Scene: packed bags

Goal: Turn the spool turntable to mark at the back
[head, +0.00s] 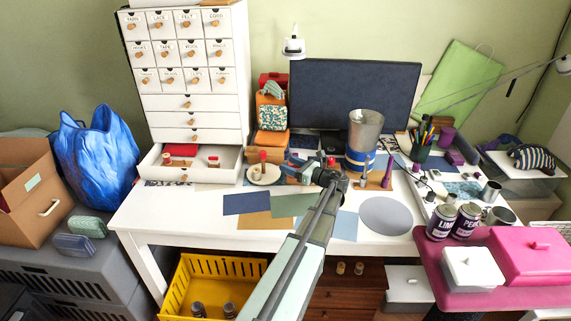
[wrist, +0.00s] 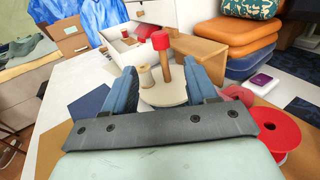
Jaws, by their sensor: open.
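In the wrist view the turntable (wrist: 165,94) carries a wooden post with a red top (wrist: 162,58) and a pale thread spool (wrist: 145,76). My gripper (wrist: 160,72) is open, its two blue fingers apart on either side of the near part of the disc, with nothing held between them. I cannot tell whether the fingers touch the disc. In the head view my gripper (head: 303,169) is just right of the turntable. No mark can be made out.
The open drawer (head: 188,172) stands behind and left of the turntable. Stacked cushions (wrist: 235,45) and a brown block (wrist: 210,50) are close behind right. A red spool (wrist: 281,132) lies near my right finger. Flat sheets (head: 246,203) cover the desk in front.

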